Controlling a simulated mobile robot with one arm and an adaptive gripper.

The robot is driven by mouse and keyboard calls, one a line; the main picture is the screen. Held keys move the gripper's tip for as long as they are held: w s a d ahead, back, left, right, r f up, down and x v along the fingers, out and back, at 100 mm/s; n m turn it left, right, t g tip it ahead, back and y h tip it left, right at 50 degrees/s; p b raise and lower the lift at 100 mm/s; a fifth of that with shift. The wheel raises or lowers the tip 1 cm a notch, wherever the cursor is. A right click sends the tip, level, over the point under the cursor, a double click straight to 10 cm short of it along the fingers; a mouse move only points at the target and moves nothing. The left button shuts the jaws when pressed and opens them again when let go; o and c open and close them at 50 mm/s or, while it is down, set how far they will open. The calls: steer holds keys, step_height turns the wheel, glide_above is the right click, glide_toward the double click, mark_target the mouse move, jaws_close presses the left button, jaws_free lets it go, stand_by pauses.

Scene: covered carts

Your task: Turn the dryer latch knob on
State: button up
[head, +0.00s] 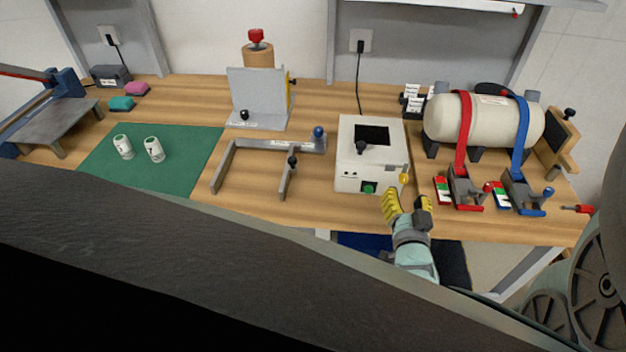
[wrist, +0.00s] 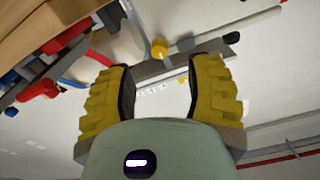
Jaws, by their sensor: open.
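The dryer appears to be the white box (head: 350,178) with a dark window on top, standing at the front of the bench. It has a black knob (head: 361,147) on top, a green knob (head: 369,188) low on the front, and a yellow knob (head: 404,178) at its right side. No label shows which is the latch knob. My gripper (head: 407,203) is open and empty, just in front of the yellow knob and below it in the picture. In the wrist view, a yellow ball (wrist: 158,48) shows beyond and between my open fingertips (wrist: 163,72), apart from both.
Right of the dryer, a cream tank (head: 480,120) with red and blue straps stands behind red and blue clamps (head: 522,195). A grey angled frame (head: 225,165) lies to the left. A green mat (head: 180,175) holds two white cups. Open space lies before the bench.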

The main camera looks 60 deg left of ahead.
mark_target(404, 181)
steer(key=shift+x, duration=3.1)
steer(key=shift+o, duration=0.5)
jaws_close()
